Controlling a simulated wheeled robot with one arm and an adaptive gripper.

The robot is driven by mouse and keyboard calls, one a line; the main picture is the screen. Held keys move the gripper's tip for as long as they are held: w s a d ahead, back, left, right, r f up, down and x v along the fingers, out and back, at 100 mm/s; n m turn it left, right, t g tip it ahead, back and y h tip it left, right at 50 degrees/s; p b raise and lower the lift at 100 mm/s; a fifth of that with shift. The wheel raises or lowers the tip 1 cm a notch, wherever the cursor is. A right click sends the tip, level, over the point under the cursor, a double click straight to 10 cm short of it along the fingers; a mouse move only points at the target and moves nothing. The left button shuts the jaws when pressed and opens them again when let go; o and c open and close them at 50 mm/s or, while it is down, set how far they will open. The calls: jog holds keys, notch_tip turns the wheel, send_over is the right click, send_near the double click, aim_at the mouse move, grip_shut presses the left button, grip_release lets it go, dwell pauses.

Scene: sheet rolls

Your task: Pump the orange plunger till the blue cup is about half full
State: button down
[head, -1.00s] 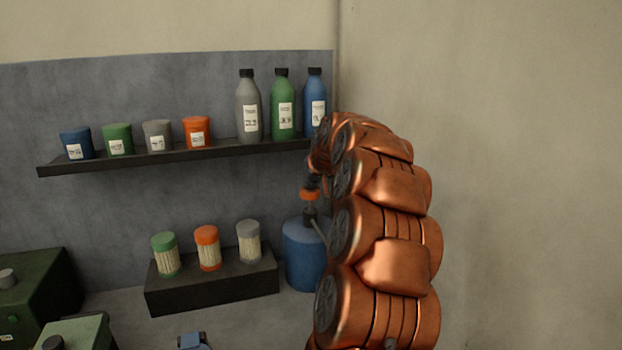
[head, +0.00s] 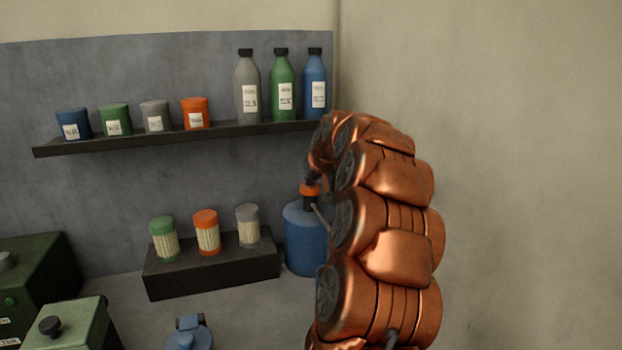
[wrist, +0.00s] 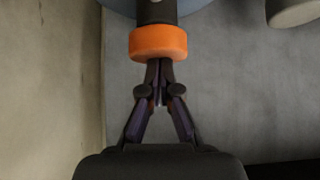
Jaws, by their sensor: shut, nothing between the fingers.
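The orange plunger (head: 311,189) sits on top of a blue jug (head: 303,240) on the counter. It is low, close on the dark collar. A thin grey spout slopes from the collar to the right, behind my arm. My gripper (wrist: 159,64) is shut and empty, with its fingertips at the edge of the orange plunger (wrist: 158,43) in the wrist view; they seem to touch it. In the head view, my gripper is above the plunger, partly hidden by my arm. No blue cup shows under the spout; my arm hides that place, so its fill cannot be seen.
A shelf (head: 180,140) above holds several labelled jars and bottles. A dark block (head: 210,275) with three lidded jars stands left of the jug. Green boxes (head: 75,325) and a blue lidded object (head: 188,335) are at lower left. A wall is at right.

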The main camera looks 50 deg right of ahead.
aim_at(311, 187)
jog(key=shift+f, duration=0.35)
notch_tip(311, 187, up, 5)
jog(key=b+v, duration=0.2)
jog(key=v, duration=0.7)
jog(key=shift+s+r, duration=0.2)
jog(key=shift+s, duration=0.15)
jog(key=shift+a, duration=0.15)
